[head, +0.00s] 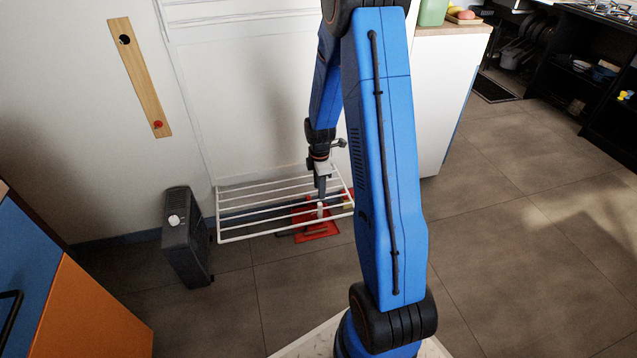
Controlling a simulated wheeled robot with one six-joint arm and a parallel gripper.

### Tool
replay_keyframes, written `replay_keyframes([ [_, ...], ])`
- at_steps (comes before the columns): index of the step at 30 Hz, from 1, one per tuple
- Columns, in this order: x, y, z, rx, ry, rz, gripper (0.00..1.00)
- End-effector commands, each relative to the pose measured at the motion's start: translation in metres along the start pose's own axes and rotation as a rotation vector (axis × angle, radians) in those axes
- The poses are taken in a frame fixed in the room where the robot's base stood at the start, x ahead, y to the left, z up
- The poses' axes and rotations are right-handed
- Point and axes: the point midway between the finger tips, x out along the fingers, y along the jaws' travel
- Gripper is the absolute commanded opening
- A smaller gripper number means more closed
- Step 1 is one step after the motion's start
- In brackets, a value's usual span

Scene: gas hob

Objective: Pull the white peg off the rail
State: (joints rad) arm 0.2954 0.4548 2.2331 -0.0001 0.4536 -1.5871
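The white rack (234,239) with several parallel rails stands out from the wall, low down. A small white piece (320,210), which looks like the white peg, is at one of its front rails. My gripper (322,194) points down over the rack, with its dark fingertips just above the white piece. Whether the fingers touch it or are apart from it is too small to tell, and so is whether they are open or shut.
A red dustpan-like thing (318,231) is on the floor below the rack. A dark grey heater-like box (187,240) stands to the left of the rack. A wooden strip (140,75) hangs on the wall. A white cabinet (446,90) stands to the right. Open tiled floor lies at right.

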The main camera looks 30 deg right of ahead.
Motion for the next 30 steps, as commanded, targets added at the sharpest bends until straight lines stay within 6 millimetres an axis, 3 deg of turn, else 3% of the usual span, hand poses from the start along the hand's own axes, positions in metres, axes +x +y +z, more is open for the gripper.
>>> replay_keyframes([
  [21,0.11,-0.001,0.0,0.001,0.0,-0.002,0.38],
  [30,0.137,0.0,0.0,0.001,0.0,-0.001,0.38],
])
